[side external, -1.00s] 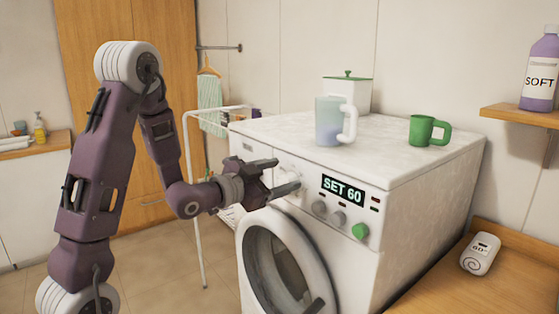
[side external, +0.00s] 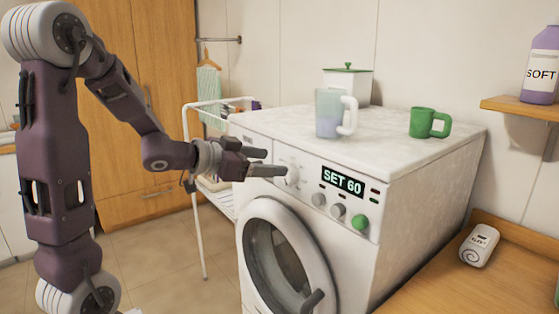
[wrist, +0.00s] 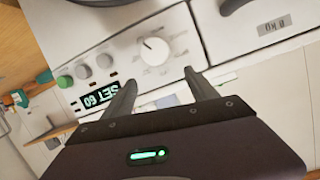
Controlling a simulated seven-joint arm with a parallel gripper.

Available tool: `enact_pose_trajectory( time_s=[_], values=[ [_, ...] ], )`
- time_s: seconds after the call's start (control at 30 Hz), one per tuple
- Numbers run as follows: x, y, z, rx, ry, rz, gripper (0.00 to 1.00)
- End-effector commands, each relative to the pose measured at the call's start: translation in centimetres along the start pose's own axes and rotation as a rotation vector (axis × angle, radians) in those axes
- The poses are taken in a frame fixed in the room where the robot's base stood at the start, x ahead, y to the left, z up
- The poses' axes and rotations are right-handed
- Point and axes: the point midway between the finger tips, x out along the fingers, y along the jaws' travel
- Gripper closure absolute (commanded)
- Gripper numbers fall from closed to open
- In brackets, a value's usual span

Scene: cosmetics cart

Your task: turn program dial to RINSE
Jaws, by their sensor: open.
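The white program dial (side external: 291,175) sits on the washing machine's front panel, left of the display (side external: 343,183), which reads SET 60. In the wrist view the round dial (wrist: 154,51) has a short dark pointer line and small marks around it, too small to read. My gripper (side external: 273,162) is open and empty, just left of the dial in the side view. In the wrist view my gripper (wrist: 160,80) has its fingers spread below the dial, apart from it. The display also shows upside down there (wrist: 101,96).
Two grey knobs (side external: 338,211) and a green one (side external: 361,222) sit below the display. A bluish pitcher (side external: 329,113), a green mug (side external: 422,122) and a white canister (side external: 347,86) stand on the machine. A white drying rack (side external: 187,150) stands behind my arm.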

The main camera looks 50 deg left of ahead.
Motion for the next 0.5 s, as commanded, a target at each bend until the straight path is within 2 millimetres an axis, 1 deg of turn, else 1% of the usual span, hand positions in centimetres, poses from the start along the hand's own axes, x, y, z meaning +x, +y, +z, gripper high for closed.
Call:
enact_pose_trajectory(
  time_s=[0.03,0.1,0.17,0.4,0.5],
  values=[
    [-0.7,-0.2,1.1,-0.037,-0.041,0.014,0.33],
    [-1.2,-0.3,2.5,-0.079,-0.089,0.029,0.33],
    [-0.9,-0.3,2.9,-0.095,-0.105,0.036,0.33],
    [3.6,0.0,3.5,-0.097,-0.108,0.039,0.33],
    [4.9,0.1,3.6,-0.096,-0.106,0.038,0.33]
  ],
)
